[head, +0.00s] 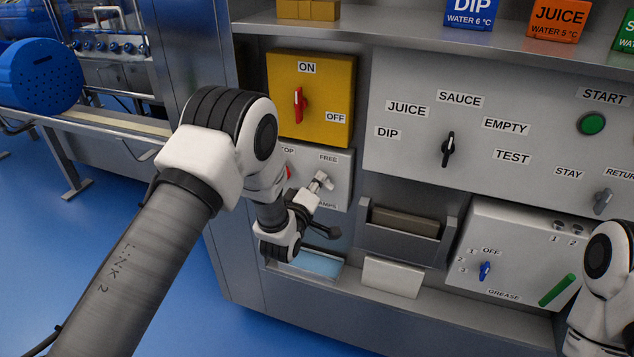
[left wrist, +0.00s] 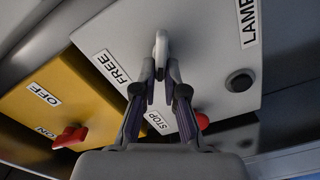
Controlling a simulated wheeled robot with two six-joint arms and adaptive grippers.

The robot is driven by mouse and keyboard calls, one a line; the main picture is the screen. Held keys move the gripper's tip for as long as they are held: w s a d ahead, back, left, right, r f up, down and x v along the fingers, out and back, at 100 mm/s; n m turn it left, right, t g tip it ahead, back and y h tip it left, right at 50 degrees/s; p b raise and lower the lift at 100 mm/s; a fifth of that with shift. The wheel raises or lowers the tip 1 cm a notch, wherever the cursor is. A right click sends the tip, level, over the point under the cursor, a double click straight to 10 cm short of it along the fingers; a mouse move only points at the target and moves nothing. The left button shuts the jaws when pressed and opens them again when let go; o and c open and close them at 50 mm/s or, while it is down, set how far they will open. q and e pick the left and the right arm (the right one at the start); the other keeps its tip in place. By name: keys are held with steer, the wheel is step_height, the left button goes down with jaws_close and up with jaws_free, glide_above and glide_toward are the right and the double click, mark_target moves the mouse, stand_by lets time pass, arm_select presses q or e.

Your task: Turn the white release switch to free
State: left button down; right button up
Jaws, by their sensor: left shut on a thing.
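The white release switch (head: 325,181) sits on a pale panel (head: 337,200) below the yellow box. The panel has the labels FREE, STOP and LAMPS, some partly covered by my arm in the head view. My left gripper (head: 312,191) is at the switch. In the left wrist view the switch (left wrist: 161,48) stands out between the two fingertips of my left gripper (left wrist: 161,80), which are shut on it. I cannot tell for sure which label the switch points at. My right arm shows at the right edge of the head view, but its gripper is out of view.
The yellow box (head: 340,75) with a red switch (head: 299,105) is just above. A red button (left wrist: 202,121) and a black knob (left wrist: 239,81) stand close to the gripper. A holder (head: 400,245) is at the lower right. A shelf runs above.

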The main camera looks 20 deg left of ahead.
arm_select(q)
steer(key=shift+f, duration=0.1)
steer(key=c, duration=1.2)
jaws_free()
steer(key=shift+c, duration=0.2)
steer(key=s, duration=1.2)
steer(key=shift+a, duration=0.15)
